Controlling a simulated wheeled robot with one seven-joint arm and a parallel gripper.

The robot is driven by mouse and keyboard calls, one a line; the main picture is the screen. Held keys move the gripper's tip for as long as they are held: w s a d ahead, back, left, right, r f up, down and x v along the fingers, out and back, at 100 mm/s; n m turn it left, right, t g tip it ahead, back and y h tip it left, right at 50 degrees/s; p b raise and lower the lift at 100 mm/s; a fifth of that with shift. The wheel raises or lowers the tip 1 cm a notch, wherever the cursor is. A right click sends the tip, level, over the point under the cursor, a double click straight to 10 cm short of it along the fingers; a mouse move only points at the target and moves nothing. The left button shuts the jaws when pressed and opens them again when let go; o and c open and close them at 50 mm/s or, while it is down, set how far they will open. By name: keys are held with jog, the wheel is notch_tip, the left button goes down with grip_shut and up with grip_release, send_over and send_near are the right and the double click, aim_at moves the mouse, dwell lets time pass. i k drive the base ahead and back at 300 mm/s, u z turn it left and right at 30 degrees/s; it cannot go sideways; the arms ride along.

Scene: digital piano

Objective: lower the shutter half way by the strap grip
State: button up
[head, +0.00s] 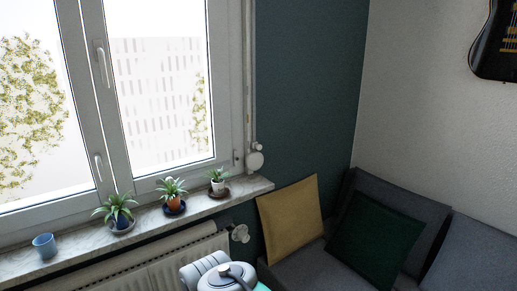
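A narrow strap (251,75) runs down the wall along the right side of the window frame. At its lower end is a small white piece, possibly the strap grip (257,146), just above a round white winder (255,160). The window (160,90) is shut, and the outside shows through both visible panes. No shutter slats show in the visible glass; the top of the window is outside the picture. Part of my arm shows at the bottom edge, below and left of the winder. My gripper is not in view.
The windowsill (75,258) holds a blue cup (44,246) and three potted plants: left (116,212), middle (173,195) and right (218,181). A radiator (150,268) with a white valve (240,233) is below. A sofa with yellow (289,218) and green (375,240) cushions fills the lower right.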

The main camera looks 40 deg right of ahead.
aim_at(254, 144)
jog(key=u, duration=0.05)
jog(key=k, duration=0.5)
jog(key=z, duration=0.8)
jog(key=i, duration=1.05)
jog(key=u, duration=0.6)
